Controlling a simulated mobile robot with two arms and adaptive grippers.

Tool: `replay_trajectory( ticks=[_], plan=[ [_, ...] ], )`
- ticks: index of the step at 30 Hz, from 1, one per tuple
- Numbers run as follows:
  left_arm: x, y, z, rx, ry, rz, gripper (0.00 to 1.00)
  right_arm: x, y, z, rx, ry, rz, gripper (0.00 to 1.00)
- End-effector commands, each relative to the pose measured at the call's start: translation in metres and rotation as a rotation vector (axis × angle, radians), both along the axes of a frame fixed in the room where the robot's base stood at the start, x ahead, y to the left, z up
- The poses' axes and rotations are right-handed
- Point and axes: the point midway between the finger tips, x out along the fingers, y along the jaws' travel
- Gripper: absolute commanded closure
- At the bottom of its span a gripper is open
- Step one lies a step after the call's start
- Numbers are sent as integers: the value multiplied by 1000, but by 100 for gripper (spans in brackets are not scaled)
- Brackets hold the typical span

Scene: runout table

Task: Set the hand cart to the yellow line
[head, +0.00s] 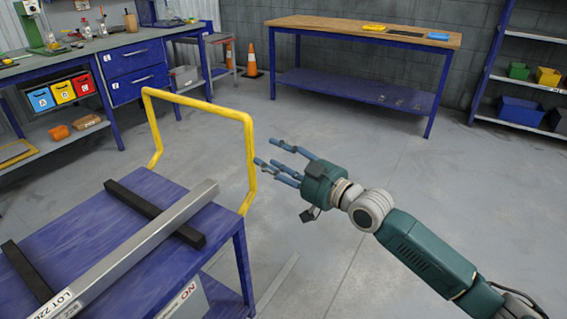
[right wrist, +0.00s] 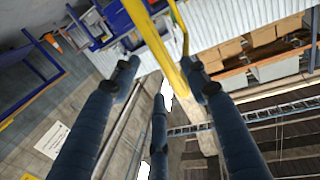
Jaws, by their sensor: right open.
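The hand cart (head: 185,271) appears to be the blue table-like frame at the lower left of the head view, with a yellow tube handle (head: 247,140) at its far end. A long grey metal bar with a "LOT 226" label lies across two black strips on its top. My right gripper (head: 276,160) is open and empty, just right of the handle's right upright. In the right wrist view the yellow handle (right wrist: 160,45) runs between and beyond the spread fingers (right wrist: 165,85). I cannot make out a yellow floor line. My left gripper is not in view.
A wood-topped blue bench (head: 370,31) stands at the back. A workbench (head: 95,47) with drawers and bins is at the left, and shelves (head: 530,88) are at the right. An orange cone (head: 251,62) stands by the back wall. The grey floor between is open.

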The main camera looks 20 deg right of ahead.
Motion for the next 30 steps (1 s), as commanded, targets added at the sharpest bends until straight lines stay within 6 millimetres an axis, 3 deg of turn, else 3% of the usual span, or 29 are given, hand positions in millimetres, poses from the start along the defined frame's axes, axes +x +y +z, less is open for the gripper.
replay_trajectory(
  ticks=[3, 10, 25, 30],
  plan=[
    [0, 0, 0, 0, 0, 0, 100, -19, -9, -2, -3, 3, 0, 55],
    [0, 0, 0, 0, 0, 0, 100, -34, -16, 0, -1, 0, 2, 55],
    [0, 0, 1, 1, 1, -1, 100, -35, -18, 0, 0, 1, -1, 55],
    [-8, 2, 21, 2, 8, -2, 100, -22, -42, -20, -11, 66, -72, 55]
  ],
)
